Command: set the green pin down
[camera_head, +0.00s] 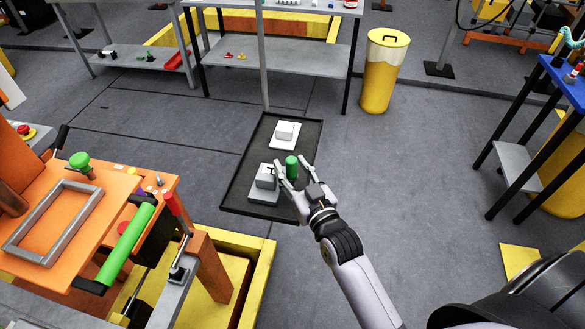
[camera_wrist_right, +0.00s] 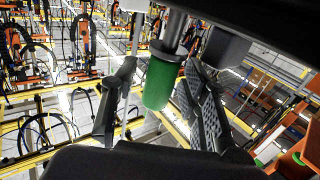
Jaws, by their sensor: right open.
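The green pin (camera_head: 291,166) is at the right side of a dark tray (camera_head: 232,197), beside a white-grey block fixture (camera_head: 265,182). My right gripper (camera_head: 294,167) is open around the pin, with one finger on each side. In the right wrist view the pin's green part (camera_wrist_right: 160,82) sits between my spread right fingers (camera_wrist_right: 158,95), with gaps visible on both sides. A metal shaft runs from the green part to the top edge, and where it ends is hidden. My left gripper is out of view.
A second white-grey fixture (camera_head: 285,134) stands farther back in the tray. An orange machine (camera_head: 75,215) with a green roller (camera_head: 126,242) is at left. A yellow bin (camera_head: 382,72) and a grey table (camera_head: 290,63) stand behind. The floor right of the tray is clear.

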